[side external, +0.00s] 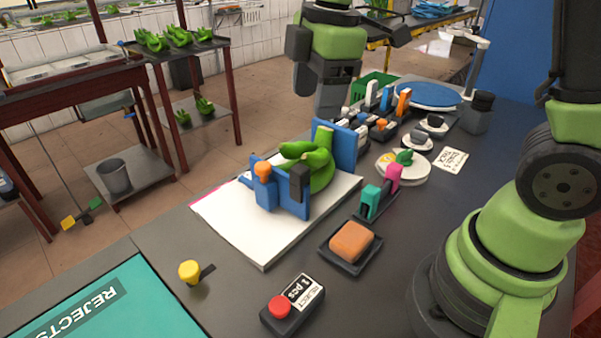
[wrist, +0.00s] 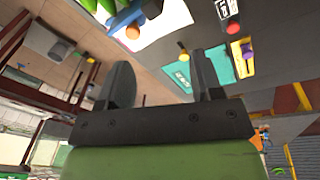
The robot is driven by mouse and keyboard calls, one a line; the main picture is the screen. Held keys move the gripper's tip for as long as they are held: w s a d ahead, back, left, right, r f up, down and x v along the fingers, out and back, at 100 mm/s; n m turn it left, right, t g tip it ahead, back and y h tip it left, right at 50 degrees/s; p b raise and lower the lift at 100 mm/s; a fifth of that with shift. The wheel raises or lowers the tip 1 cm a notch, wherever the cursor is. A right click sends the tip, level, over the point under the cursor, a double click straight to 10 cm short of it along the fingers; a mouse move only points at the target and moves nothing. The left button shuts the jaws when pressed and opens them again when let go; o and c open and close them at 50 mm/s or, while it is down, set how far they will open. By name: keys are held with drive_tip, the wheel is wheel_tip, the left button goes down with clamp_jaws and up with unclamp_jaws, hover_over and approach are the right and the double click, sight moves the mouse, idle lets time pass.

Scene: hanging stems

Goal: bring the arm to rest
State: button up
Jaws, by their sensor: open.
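My gripper (wrist: 162,72) is open in the wrist view, with its two dark fingers wide apart and nothing between them. In the side external view, the green and grey end of my arm stands in the air at the top middle, behind the blue rack. Its fingers cannot be made out clearly there. A bunch of green bananas (side external: 318,172) rests in the blue rack (side external: 293,203) on a white board (side external: 238,222). My gripper is apart from the bunch.
Near the board are an orange sponge on a black tray (side external: 351,241), a red button box (side external: 280,308), a yellow knob (side external: 190,271) and a teal rejects mat (side external: 95,310). Several small tools and a blue disc (side external: 428,94) stand farther back. A dark shelf (side external: 185,48) holds more green bunches.

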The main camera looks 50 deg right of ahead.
drive_tip(key=s+r+m+t, duration=0.2)
drive_tip(key=s+m, duration=0.5)
drive_tip(key=m, duration=0.1)
drive_tip(key=s+r+m+t+y, duration=0.1)
drive_tip(key=s+r+m+t, duration=0.2)
drive_tip(key=s+m, duration=0.4)
drive_tip(key=shift+a+r+m+t, duration=0.3)
drive_tip(key=shift+r+m, duration=0.05)
drive_tip(key=shift+m, duration=0.75)
